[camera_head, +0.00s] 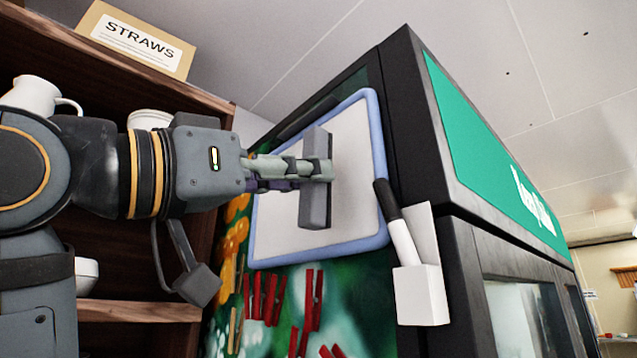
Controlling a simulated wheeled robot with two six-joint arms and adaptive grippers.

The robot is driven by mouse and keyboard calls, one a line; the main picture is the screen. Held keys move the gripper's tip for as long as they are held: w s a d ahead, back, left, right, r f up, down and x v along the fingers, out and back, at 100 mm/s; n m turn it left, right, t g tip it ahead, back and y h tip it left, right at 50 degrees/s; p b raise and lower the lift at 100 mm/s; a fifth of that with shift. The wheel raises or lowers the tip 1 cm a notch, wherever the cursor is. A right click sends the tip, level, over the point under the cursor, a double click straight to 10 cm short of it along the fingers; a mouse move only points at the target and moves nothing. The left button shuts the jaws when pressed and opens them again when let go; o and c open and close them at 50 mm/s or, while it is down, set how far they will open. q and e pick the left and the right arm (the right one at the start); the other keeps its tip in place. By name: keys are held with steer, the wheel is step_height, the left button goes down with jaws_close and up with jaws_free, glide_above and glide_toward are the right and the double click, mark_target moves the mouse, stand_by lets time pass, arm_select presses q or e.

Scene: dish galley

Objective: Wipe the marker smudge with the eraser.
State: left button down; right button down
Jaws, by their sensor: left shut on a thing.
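The eraser (316,205) is a long grey block, held upright against a whiteboard (354,150) with a blue frame. The board hangs tilted in the picture on the side of a dark cabinet. My left gripper (322,170) comes in from the left and is shut on the eraser's middle. The eraser looks flat on or very close to the board; contact cannot be told for sure. No marker smudge shows on the visible white surface; the eraser and gripper cover part of the board. My right gripper is not in view.
A white holder (420,293) with a black-and-white marker (402,238) sits at the board's lower right. Red clips (312,298) are below the board. Wooden shelves at left hold a straws box (135,38), a white pitcher (36,97) and a bowl (86,275).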

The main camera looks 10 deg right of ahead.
arm_select(q)
steer(key=shift+s+a, duration=0.8)
steer(key=shift+a, duration=0.3)
steer(key=shift+s+a, duration=0.45)
steer(key=shift+a, duration=0.2)
steer(key=shift+s+a, duration=0.45)
steer(key=shift+a, duration=0.15)
steer(key=shift+w+d, duration=0.1)
steer(key=shift+d, duration=0.05)
